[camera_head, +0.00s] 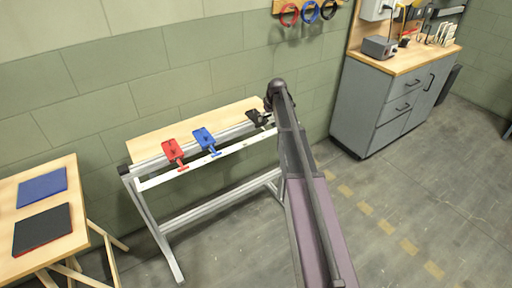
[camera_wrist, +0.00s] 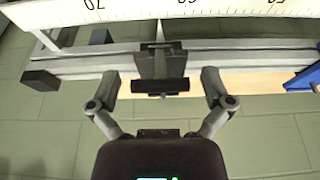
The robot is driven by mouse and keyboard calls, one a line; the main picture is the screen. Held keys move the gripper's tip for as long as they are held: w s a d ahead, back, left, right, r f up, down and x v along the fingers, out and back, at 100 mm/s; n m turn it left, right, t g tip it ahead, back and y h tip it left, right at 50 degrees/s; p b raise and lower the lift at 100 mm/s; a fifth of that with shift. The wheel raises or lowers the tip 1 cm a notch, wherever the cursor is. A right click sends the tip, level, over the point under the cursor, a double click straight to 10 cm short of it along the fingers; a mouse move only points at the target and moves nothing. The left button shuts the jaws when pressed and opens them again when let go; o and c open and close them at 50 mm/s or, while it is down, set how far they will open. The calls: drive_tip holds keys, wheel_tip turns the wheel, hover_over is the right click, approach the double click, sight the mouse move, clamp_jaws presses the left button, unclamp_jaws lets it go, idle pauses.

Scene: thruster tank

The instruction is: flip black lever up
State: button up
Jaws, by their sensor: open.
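The black lever (camera_head: 257,119) is at the right end of the rack rail in the head view, partly beside my arm. In the wrist view the black lever (camera_wrist: 158,64) is near the centre, its dark crossbar handle lying across the picture. My gripper (camera_wrist: 160,82) is open, one finger on each side of the handle, with visible gaps between. It holds nothing. In the head view my gripper is mostly hidden behind my arm. Whether the lever is up or down is hard to tell.
A red lever (camera_head: 173,153) and a blue lever (camera_head: 206,140) sit to the left on the same rack, above a white scale strip (camera_wrist: 230,9). A wooden table (camera_head: 60,190) stands at left, a grey cabinet (camera_head: 350,105) at right. Floor is clear at right.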

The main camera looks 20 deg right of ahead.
drive_tip(key=shift+s+d+f+t+y+b, duration=0.15)
drive_tip(key=shift+s+f+t+b, duration=0.2)
drive_tip(key=shift+t+b, duration=0.3)
drive_tip(key=shift+s+f+t+y+b, duration=0.15)
drive_tip(key=shift+s+f+t+b, duration=0.2)
drive_tip(key=shift+t+b, duration=0.3)
drive_tip(key=f+t+y+b, duration=0.1)
drive_tip(key=t+b, duration=0.2)
drive_tip(key=b, duration=0.4)
drive_tip(key=s+f+t+y+b, duration=0.1)
drive_tip(key=f+t+b, duration=0.1)
drive_tip(key=t+b, duration=0.2)
drive_tip(key=s+f+t+y+b, duration=0.1)
drive_tip(key=t+b, duration=0.3)
drive_tip(key=b, duration=0.5)
drive_tip(key=shift+d+f+b, duration=0.3)
drive_tip(key=shift+d+f, duration=0.05)
drive_tip(key=shift+f, duration=0.15)
drive_tip(key=shift+b, duration=0.35)
